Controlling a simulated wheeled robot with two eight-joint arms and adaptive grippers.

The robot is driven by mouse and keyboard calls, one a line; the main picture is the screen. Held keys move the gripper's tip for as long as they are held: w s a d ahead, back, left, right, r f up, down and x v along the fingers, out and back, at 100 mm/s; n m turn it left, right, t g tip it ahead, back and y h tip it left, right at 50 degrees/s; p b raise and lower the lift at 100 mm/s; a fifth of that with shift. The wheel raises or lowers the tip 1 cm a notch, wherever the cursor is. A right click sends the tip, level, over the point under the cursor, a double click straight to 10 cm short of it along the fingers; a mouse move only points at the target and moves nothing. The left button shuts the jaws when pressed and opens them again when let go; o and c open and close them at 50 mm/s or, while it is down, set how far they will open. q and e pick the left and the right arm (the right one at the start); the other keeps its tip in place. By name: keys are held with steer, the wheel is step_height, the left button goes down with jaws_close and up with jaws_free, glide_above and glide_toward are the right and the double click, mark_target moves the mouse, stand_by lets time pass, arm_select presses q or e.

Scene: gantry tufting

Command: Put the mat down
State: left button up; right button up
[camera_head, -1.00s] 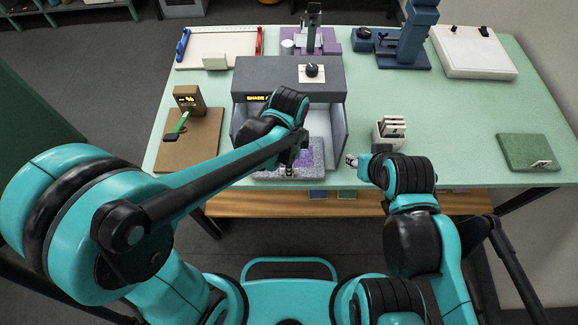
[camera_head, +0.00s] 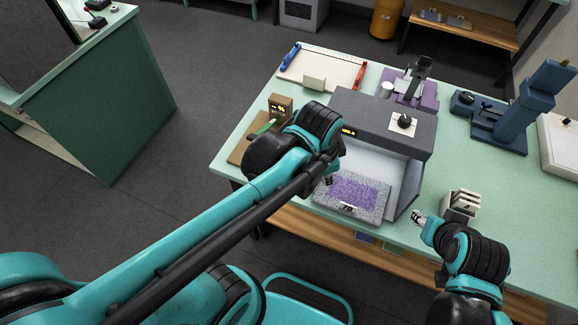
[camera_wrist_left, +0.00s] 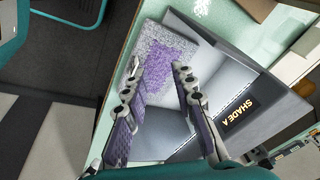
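The mat (camera_head: 369,194), grey with a purple middle and a small number tag on its front edge, lies flat at the open front of the grey shade box (camera_head: 378,122). My left gripper (camera_head: 328,180) is at the mat's left side in the head view.
A small holder with upright pale cards (camera_head: 461,203) stands close to my right gripper. A blue stand (camera_head: 520,115) is at the right. The front table edge is close to the mat.

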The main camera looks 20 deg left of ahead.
arm_select(q)
steer(key=s+a+r+n+t, duration=0.1)
steer(key=s+a+n+t, duration=0.2)
steer(key=a+n, duration=0.6)
steer(key=shift+s+n+t+y, duration=0.2)
steer(key=shift+n+t+y, duration=0.2)
steer(key=shift+n+t, duration=0.15)
step_height(320, 180, down, 6)
steer(key=b, duration=0.6)
